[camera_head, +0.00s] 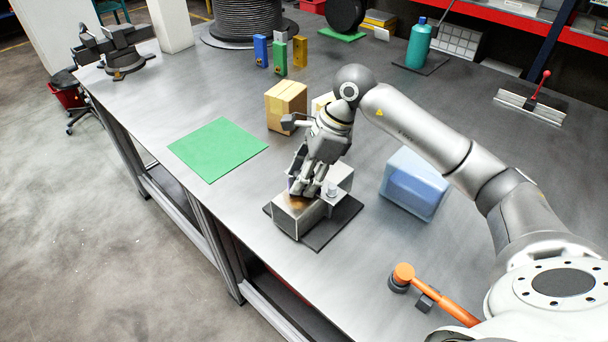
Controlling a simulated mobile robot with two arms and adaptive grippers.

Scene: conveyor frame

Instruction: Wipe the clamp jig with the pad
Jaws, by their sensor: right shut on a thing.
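The clamp jig (296,222), a grey metal block with a stepped shape and a small round fitting on top, sits on a dark mat on the bench. A brown stained patch shows on its upper face. My right gripper (302,190) points down right over the jig, its fingertips at or just above the stained face. It is shut on the pad, which is mostly hidden by the fingers; only a small purplish bit shows at their left side. Whether the pad touches the jig is hard to tell. My left gripper is not in view.
Two cardboard boxes, the nearer one (286,106) clear to see, stand behind the jig. A green sheet (217,148) lies left. A blue translucent block (414,184) stands right, under my arm. An orange-handled tool (440,298) lies in front. A teal bottle (418,46) stands behind.

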